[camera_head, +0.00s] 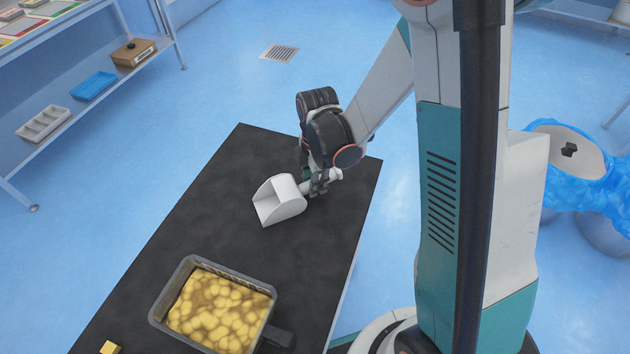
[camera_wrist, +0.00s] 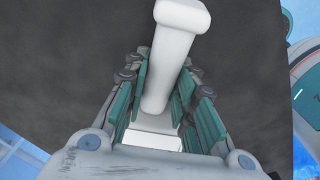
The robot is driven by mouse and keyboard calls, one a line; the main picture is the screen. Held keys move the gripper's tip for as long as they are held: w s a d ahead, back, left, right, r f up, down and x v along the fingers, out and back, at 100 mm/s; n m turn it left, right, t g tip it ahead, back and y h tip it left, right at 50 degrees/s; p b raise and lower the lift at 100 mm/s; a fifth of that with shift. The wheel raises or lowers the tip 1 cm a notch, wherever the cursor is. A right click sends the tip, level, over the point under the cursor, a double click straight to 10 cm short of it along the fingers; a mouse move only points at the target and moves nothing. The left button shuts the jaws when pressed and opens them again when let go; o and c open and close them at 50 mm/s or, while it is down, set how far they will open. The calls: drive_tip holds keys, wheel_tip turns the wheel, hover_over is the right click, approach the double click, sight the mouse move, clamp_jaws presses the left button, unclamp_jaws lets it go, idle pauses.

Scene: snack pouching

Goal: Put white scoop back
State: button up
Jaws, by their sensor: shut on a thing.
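The white scoop (camera_head: 279,200) is over the far part of the black table (camera_head: 240,160), its open mouth facing left in the head view. I cannot tell whether it touches the tabletop. My gripper (camera_head: 318,183) is shut on the scoop's handle. In the wrist view the white handle (camera_wrist: 172,60) runs between the green-padded fingers of my gripper (camera_wrist: 163,100), with its thick end beyond them. Part of the scoop's body (camera_wrist: 150,141) shows below the fingers, and the rest is hidden by my gripper.
A grey bin (camera_head: 165,304) of yellow snack pieces stands at the table's near end, with a dark handle at its right. A small yellow block (camera_head: 110,347) lies at the lower left. Shelves (camera_head: 95,115) with trays stand at the left. The tabletop between scoop and bin is clear.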

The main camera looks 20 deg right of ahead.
drive_tip(key=o, duration=1.1)
drive_tip(key=shift+f, duration=0.1)
drive_tip(key=shift+c, duration=0.2)
wheel_tip(320, 180, up, 12)
drive_tip(key=p, duration=0.4)
drive_tip(key=s+d+r+m+t, duration=0.3)
drive_tip(key=s+r+m+t, duration=0.4)
drive_tip(key=s+r+m, duration=0.7)
drive_tip(key=shift+s+d+r+m, duration=0.15)
drive_tip(key=shift+r+m, duration=0.5)
drive_tip(key=shift+m, duration=2.05)
